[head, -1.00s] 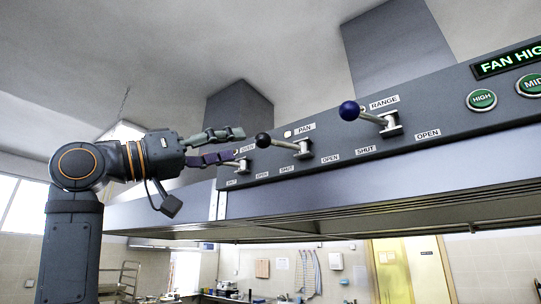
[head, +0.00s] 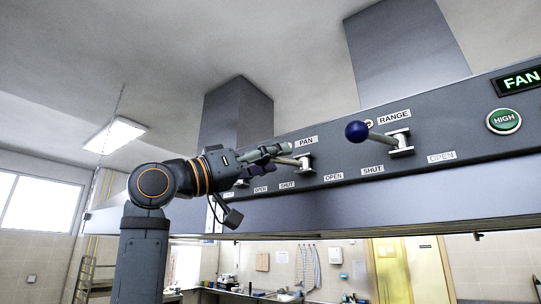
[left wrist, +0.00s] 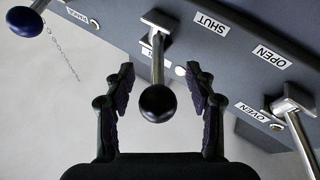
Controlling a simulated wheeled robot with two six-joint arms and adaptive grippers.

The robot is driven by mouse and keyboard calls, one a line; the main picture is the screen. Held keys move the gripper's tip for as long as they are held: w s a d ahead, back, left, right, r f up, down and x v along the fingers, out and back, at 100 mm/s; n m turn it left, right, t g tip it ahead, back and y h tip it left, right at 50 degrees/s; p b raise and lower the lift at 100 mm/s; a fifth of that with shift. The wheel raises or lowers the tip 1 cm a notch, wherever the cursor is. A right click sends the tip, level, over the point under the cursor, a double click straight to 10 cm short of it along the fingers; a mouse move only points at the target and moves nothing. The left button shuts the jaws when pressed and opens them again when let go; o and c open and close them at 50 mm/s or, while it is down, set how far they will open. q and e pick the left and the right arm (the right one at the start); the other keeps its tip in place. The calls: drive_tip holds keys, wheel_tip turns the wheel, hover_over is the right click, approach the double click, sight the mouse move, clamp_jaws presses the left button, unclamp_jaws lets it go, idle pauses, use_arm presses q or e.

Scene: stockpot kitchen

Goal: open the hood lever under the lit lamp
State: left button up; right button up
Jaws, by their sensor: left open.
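The pan hood lever (head: 303,162) is a metal bar on a bracket beside the PAN label; my left gripper hides its knob in the head view. In the left wrist view its black knob (left wrist: 157,102) sits between the two spread fingers of my left gripper (left wrist: 160,93), with gaps on both sides. The gripper (head: 282,155) is open. A small lamp (left wrist: 180,71) by this lever looks bright white. The range lever with a blue knob (head: 357,131) stands to the right in the head view, its lamp (head: 369,123) partly hidden. My right gripper is not in view.
The oven lever (left wrist: 292,106) stands beside the pan lever in the left wrist view. The grey hood panel (head: 440,130) carries SHUT and OPEN labels, a green HIGH button (head: 503,121) and a FAN display (head: 520,81). Open air lies in front of the panel.

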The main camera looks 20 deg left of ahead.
use_arm(q)
drive_tip(key=shift+s, duration=0.1)
drive_tip(key=shift+c, duration=0.3)
drive_tip(key=shift+c, duration=1.1)
clamp_jaws()
drive_tip(key=shift+s+d, duration=0.1)
drive_tip(key=shift+s, duration=0.05)
